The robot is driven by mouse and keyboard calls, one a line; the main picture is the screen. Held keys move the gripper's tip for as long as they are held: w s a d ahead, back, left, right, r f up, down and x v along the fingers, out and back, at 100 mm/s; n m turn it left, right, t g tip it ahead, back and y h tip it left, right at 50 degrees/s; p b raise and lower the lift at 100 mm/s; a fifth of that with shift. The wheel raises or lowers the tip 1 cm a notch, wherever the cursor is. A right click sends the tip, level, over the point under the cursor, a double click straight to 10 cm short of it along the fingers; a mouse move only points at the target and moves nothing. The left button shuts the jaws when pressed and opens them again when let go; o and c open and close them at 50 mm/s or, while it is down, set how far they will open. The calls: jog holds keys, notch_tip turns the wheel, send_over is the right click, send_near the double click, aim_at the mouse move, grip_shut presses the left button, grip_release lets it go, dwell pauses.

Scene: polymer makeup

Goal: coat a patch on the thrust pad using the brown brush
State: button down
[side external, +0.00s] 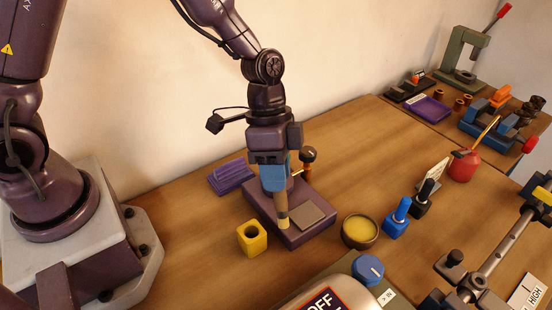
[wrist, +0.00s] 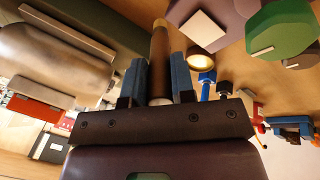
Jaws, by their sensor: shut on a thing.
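My gripper (side external: 275,184) is shut on the brown brush (side external: 282,205), its blue fingers around the upper part. The brush points down, and its pale yellowish tip is low over the purple block, left of the grey square pad (side external: 306,213). I cannot tell whether the tip touches the block. The pad lies flat on top of the purple block (side external: 316,236). In the wrist view the brush (wrist: 159,50) stands between the blue fingers, and the pale pad (wrist: 203,30) is up and to the right of it. A dark bowl of yellow paste (side external: 360,229) stands right of the block.
A yellow holder with a round hole (side external: 252,239) stands in front of the block. A purple piece (side external: 232,177) lies behind left. A knobbed post (side external: 308,160) rises close behind my gripper.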

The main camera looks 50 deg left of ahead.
jog(key=shift+f, duration=0.85)
jog(key=w, duration=0.1)
jog(key=w+f, duration=0.1)
jog(key=w, duration=0.1)
jog(key=shift+w+f, duration=0.15)
jog(key=shift+w, duration=0.1)
jog(key=w+r, duration=0.1)
jog(key=w, duration=0.4)
jog(key=s, duration=0.2)
jog(key=s+f, duration=0.1)
jog(key=s, duration=0.5)
jog(key=shift+s+f, duration=0.15)
jog(key=shift+s, duration=0.05)
jog(key=shift+w+a+f, duration=0.15)
jog(key=shift+w+a, duration=0.15)
jog(key=shift+a, duration=0.1)
jog(key=shift+w+r, duration=0.5)
jog(key=shift+w, duration=2.95)
jog(key=shift+s, duration=3.75)
jog(key=shift+r, duration=3.95)
